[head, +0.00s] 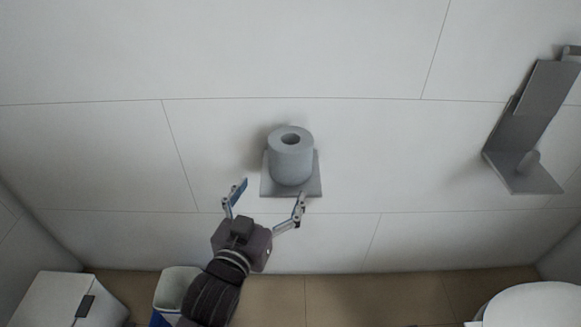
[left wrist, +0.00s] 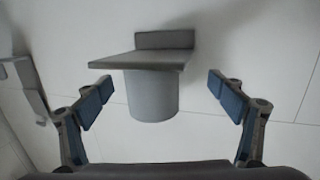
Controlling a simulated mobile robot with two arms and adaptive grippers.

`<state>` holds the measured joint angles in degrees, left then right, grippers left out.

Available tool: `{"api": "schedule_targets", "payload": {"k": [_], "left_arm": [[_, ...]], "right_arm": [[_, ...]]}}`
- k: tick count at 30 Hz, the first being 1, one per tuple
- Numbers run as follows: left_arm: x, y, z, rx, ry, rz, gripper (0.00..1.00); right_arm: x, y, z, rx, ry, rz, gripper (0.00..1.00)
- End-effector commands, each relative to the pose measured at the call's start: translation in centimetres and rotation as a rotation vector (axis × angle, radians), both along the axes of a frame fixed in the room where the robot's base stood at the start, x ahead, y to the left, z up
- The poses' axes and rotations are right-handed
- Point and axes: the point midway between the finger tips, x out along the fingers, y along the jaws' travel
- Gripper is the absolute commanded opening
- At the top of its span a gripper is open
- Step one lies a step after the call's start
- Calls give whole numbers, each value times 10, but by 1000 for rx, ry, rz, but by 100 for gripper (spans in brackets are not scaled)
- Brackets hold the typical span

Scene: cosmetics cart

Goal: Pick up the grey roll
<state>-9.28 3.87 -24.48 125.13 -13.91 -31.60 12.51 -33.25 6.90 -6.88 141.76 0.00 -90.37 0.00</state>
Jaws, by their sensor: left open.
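The grey roll (head: 290,160) stands upright on a small grey wall shelf (head: 309,186) in the middle of the head view. Its hollow core shows on top. My left gripper (head: 270,191) is open and empty, in front of the shelf and a little to its left, its fingers pointing toward the wall. In the left wrist view, the roll (left wrist: 151,98) appears upside down below the shelf (left wrist: 140,59). It shows between the two spread fingers, and neither finger touches it. My right gripper is in neither view.
A grey metal holder (head: 530,130) is on the wall at the right. A white bin (head: 175,288) and a white box (head: 62,300) stand at lower left. A white toilet (head: 530,305) is at lower right. The tiled wall around the shelf is bare.

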Motion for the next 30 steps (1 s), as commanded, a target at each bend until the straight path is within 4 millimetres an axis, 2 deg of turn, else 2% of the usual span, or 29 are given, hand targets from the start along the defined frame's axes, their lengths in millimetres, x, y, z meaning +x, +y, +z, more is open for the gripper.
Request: {"api": "schedule_targets", "payload": {"k": [1, 3, 6, 17, 24, 30], "left_arm": [[3, -7, 13, -10, -38, -12, 87], [5, -13, 23, -21, -72, -24, 87], [9, -18, 30, -28, -96, -33, 87], [41, -29, 29, -28, -99, -34, 87], [71, -39, 29, -28, -98, -34, 87], [79, -42, 29, -28, -96, -34, 87]], "right_arm": [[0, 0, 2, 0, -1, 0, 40], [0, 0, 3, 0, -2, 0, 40], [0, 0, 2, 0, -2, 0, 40], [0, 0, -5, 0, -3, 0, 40], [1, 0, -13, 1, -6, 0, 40], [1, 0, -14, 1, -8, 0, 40]]}}
